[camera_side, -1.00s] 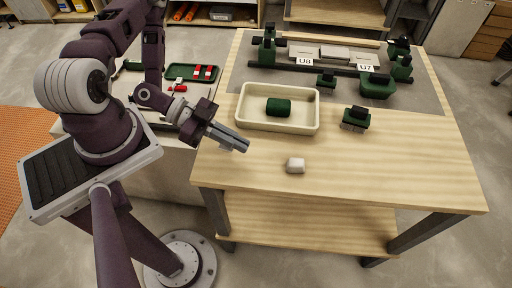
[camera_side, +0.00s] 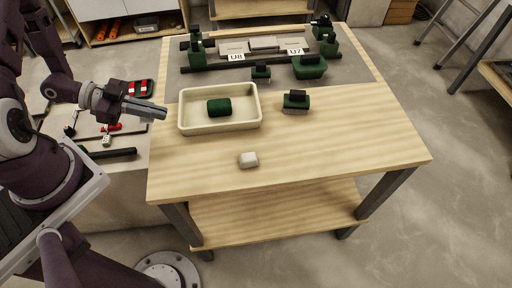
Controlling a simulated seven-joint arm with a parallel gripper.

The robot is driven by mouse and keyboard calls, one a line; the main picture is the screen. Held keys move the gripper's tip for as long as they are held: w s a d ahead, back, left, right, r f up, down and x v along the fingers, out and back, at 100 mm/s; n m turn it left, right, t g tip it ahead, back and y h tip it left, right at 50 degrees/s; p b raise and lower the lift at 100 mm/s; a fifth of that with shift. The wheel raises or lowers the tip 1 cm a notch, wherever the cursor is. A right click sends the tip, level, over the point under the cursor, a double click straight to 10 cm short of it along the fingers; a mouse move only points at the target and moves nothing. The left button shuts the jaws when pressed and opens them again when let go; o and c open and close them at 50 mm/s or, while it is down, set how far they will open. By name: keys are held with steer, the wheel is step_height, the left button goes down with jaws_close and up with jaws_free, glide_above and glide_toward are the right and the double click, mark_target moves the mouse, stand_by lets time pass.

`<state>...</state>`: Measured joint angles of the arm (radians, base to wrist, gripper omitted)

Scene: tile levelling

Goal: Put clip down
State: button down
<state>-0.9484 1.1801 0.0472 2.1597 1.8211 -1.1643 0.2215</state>
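My gripper (camera_side: 155,112) points right, level with the left end of the cream tray (camera_side: 220,128) and just left of it, near the workbench's left edge. Its fingers look close together, but whether they are shut or hold anything is too small to tell. I cannot make out a clip between them. A small white piece (camera_side: 106,141) lies beside a red piece (camera_side: 112,128) on the side table; I cannot tell whether either is a clip. A dark green tray (camera_side: 139,88) there holds red and white pieces.
A green roll (camera_side: 219,107) lies in the cream tray. A white block (camera_side: 249,160) sits on the wooden workbench (camera_side: 330,150). A green block (camera_side: 296,101) stands right of the tray. Tiles (camera_side: 264,43) lie among green fixtures at the back. The bench's front right is clear.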

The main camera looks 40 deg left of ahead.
steer(key=w+d+r+n+t+y, duration=0.1)
steer(key=w+d+r, duration=0.5)
steer(key=w, duration=0.4)
steer(key=w+d+r+n+t+y, duration=0.1)
steer(key=w+d+r, duration=0.5)
steer(key=w, duration=0.4)
steer(key=n+t+y, duration=0.4)
steer(key=n+y, duration=0.5)
glide_above(306, 147)
step_height(306, 147, down, 9)
step_height(306, 147, down, 10)
steer(key=shift+r, duration=0.25)
steer(key=shift+f, duration=0.1)
steer(key=c, duration=1.6)
jaws_free()
steer(key=shift+c, duration=0.2)
